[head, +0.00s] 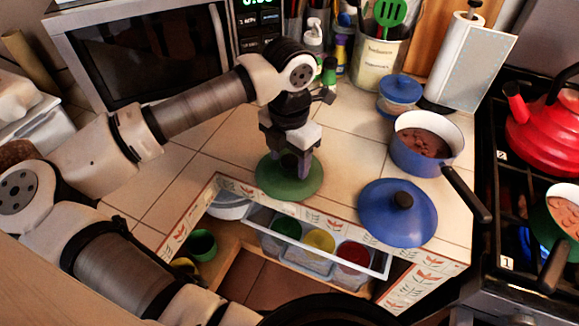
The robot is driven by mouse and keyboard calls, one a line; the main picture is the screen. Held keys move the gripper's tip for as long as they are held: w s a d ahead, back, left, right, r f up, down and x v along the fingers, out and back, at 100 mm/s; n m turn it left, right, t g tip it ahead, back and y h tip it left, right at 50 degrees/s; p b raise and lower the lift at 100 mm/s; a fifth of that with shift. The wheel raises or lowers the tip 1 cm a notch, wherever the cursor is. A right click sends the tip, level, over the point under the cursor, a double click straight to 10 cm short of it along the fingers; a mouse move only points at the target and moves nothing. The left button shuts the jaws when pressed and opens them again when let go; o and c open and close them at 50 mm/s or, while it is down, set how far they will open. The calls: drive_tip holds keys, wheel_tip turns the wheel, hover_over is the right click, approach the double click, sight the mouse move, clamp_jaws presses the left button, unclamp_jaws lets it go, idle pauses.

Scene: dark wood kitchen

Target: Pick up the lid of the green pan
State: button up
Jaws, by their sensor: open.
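A round green lid (270,187) lies flat on the tiled counter near its front edge. My gripper (294,172) points down over the middle of the lid. It is open, with its fingertips at the lid's centre. The lid's knob is hidden by the gripper, and I cannot tell if the fingers touch it. The green pan (553,222) stands on the stove at the right edge, partly cut off, with brown food in it.
A blue lid (398,220) and a blue pot (408,158) of brown food stand to the right. A red kettle (545,135) is on the stove. A microwave (140,55) stands behind my arm. An open drawer (378,262) with coloured bowls juts out below the counter.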

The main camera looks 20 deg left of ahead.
sight(289, 159)
drive_tip(key=c, duration=1.1)
wheel_tip(289, 159, up, 20)
drive_tip(key=shift+r+b, duration=0.1)
drive_tip(key=shift+b, duration=1.15)
